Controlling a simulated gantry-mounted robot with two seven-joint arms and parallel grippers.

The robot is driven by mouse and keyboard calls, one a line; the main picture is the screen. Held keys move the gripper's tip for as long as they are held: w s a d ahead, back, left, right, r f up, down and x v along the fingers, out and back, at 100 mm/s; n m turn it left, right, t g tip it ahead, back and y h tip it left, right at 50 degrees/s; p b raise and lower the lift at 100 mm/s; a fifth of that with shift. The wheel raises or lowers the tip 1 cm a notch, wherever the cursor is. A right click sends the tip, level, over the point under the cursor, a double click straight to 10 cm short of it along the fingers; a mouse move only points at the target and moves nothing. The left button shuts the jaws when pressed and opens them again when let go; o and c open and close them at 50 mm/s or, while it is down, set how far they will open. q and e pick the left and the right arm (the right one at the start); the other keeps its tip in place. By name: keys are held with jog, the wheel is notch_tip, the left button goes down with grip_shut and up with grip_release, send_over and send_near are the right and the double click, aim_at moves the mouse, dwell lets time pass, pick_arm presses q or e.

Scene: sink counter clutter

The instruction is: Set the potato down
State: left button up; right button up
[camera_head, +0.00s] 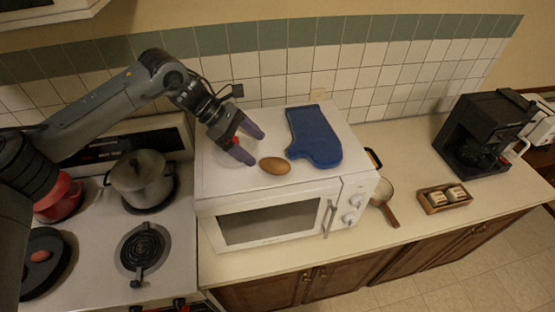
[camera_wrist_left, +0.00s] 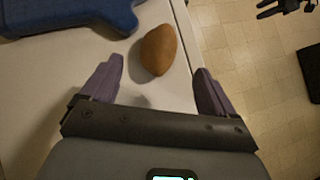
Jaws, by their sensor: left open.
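The brown potato (camera_head: 275,165) lies on top of the white microwave (camera_head: 215,178), near its front edge. It also shows in the left wrist view (camera_wrist_left: 158,50), ahead of and between the fingertips and apart from them. My left gripper (camera_head: 248,144) is open and empty, with its purple fingers just left of the potato. It also shows in the left wrist view (camera_wrist_left: 158,82). My right gripper is not clearly identifiable in the head view; a dark gripper-like shape is at the top right of the left wrist view.
A blue oven mitt (camera_head: 314,136) lies on the microwave behind the potato. A pot (camera_head: 141,178) and a red pot (camera_head: 58,200) stand on the stove at left. A pan (camera_head: 380,192), a small wooden tray (camera_head: 427,204) and a coffee machine (camera_head: 480,135) are on the counter at right.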

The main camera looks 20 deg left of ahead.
aim_at(268, 159)
pick_arm(q)
jog(key=shift+d+f, duration=0.45)
jog(key=shift+d, duration=0.05)
jog(key=shift+d+f, duration=0.4)
jog(key=shift+w+d+f+p, duration=0.1)
jog(key=shift+d+f+p, duration=0.15)
jog(key=shift+p, duration=0.3)
jog(key=p+x, duration=0.2)
jog(key=x, duration=0.2)
jog(key=shift+w+a+f, duration=0.15)
jog(key=shift+a, duration=0.05)
jog(key=shift+d+f, duration=0.15)
jog(key=shift+f, duration=0.1)
jog(key=c, duration=1.3)
